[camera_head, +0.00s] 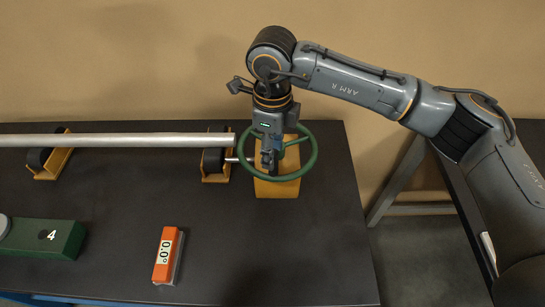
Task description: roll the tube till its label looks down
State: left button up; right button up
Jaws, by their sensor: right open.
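The tube (120,140) is a long pale metal pipe. It lies level across roller stands at the back of the table and runs out of the left edge of the view. No label shows on its visible side. A green handwheel (312,160) on a wooden block (277,187) stands to the right of the tube, with a shaft leading to the right roller. My right gripper (268,163) points down at the wheel, over its left part, and is open. Whether its fingers touch the wheel I cannot tell. My left gripper is not in view.
Two wooden roller stands (47,170) and (216,178) with black rollers bear the tube. An orange box reading 0.0° (165,256) lies at the front. A green block marked 4 (62,238) is at front left. The dark table (285,265) is clear at front right.

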notch_tip(320, 180, down, 4)
jog(key=shift+w+f+p, duration=0.1)
jog(key=shift+f+p, duration=0.05)
jog(key=shift+p, duration=0.4)
jog(key=shift+f, duration=0.65)
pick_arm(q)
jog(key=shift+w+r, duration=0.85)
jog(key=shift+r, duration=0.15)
pick_arm(e)
grip_shut()
